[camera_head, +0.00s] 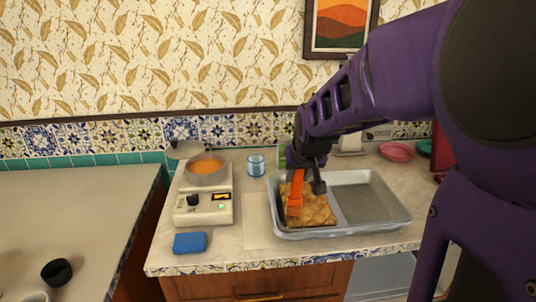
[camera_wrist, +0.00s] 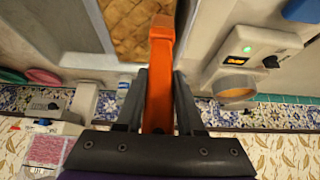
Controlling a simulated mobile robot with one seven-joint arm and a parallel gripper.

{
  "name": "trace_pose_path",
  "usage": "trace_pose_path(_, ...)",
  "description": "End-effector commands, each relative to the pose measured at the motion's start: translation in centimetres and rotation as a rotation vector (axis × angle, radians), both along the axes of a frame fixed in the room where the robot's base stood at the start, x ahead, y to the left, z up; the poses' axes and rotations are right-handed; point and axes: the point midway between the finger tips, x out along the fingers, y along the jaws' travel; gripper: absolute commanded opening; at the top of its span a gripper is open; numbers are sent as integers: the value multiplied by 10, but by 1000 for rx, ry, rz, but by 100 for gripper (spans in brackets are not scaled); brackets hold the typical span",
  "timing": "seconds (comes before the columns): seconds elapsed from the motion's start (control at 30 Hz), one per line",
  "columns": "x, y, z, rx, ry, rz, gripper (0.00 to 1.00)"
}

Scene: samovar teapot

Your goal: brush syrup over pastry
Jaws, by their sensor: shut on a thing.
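My gripper (camera_head: 304,178) is shut on an orange brush (camera_head: 296,190), which points down over the pastry. The brush also shows between my gripper's fingers in the wrist view (camera_wrist: 160,75). The golden-brown scored pastry (camera_head: 318,210) lies in the left part of a grey metal tray (camera_head: 400,219); part of it shows in the wrist view (camera_wrist: 125,28). The brush's lower end overlaps the pastry in the head view; I cannot tell whether it touches. A small pan (camera_head: 207,180) of orange syrup (camera_head: 206,167) sits on a white warmer (camera_head: 212,216) to the left.
A blue glass (camera_head: 255,165) stands between the pan and tray. A blue block (camera_head: 190,243) lies in front of the warmer. Pink (camera_head: 396,151) and green (camera_head: 425,148) dishes are at the back right. The tray's right part is empty.

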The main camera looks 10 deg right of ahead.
Motion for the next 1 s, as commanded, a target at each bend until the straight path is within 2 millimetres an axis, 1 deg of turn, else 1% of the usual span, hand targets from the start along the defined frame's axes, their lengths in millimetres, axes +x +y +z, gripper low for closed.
trace_pose_path(0.03, 5, 0, 0, 0, 0, 0, 0)
trace_pose_path(0.27, 16, 0, 0, 0, 0, 0, 0)
trace_pose_path(0.5, 39, -1, 0, 0, 0, 0, 0)
trace_pose_path(0.77, 49, -1, 0, -1, 0, 1, 0)
trace_pose_path(1.0, 71, -1, 0, -1, 0, 1, 0)
